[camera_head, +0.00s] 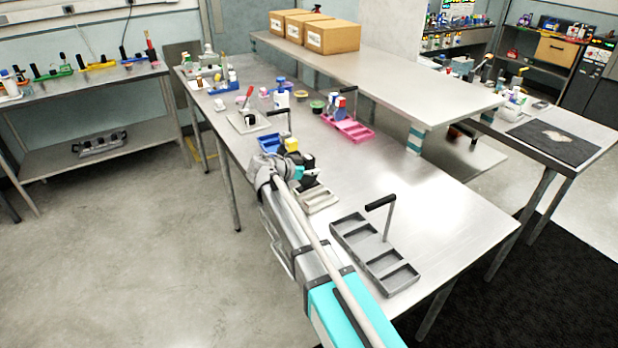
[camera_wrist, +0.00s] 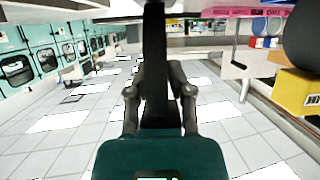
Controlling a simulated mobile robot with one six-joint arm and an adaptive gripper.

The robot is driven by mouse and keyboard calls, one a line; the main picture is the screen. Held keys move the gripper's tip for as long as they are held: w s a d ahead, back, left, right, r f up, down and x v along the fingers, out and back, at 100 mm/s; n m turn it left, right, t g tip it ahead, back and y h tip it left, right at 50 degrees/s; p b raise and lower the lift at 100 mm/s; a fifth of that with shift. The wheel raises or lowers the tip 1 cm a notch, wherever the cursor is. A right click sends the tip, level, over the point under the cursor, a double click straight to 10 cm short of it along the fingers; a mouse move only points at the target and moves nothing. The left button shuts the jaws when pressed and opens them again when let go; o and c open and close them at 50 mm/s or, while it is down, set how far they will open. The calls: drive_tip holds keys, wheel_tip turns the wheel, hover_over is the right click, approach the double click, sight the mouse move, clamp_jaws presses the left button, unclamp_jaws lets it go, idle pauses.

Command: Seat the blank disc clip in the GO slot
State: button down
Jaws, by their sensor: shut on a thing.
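My gripper (camera_head: 300,164) is over the near half of the steel table, in front of a blue caddy. In the wrist view its two fingers (camera_wrist: 158,95) close from both sides on a dark upright piece (camera_wrist: 155,50). I cannot tell from its shape whether this is the blank disc clip. No slot marked GO is readable. A pale slotted tray (camera_head: 318,200) lies on the table just right of the gripper, partly hidden by my arm. A yellow block (camera_head: 291,145) stands close behind the gripper and shows at the right in the wrist view (camera_wrist: 297,95).
A grey compartment caddy (camera_head: 350,232) with an upright handle stands at the near right. The blue caddy (camera_head: 268,139) and a pink caddy (camera_head: 357,133) stand further back. A raised shelf (camera_head: 400,80) overhangs the table's right side. The table's middle right is clear.

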drive_tip(key=shift+f, duration=0.5)
drive_tip(key=shift+f+b, duration=0.2)
drive_tip(key=shift+b, duration=0.2)
drive_tip(key=c, duration=0.5)
unclamp_jaws()
drive_tip(key=shift+r, duration=0.2)
drive_tip(key=shift+s+a+r+p, duration=0.3)
drive_tip(key=shift+a+r+p, duration=0.05)
drive_tip(key=shift+a+p, duration=0.15)
drive_tip(key=p+v, duration=0.4)
drive_tip(key=v, duration=0.6)
drive_tip(key=shift+s+a, duration=0.25)
drive_tip(key=shift+r, duration=0.15)
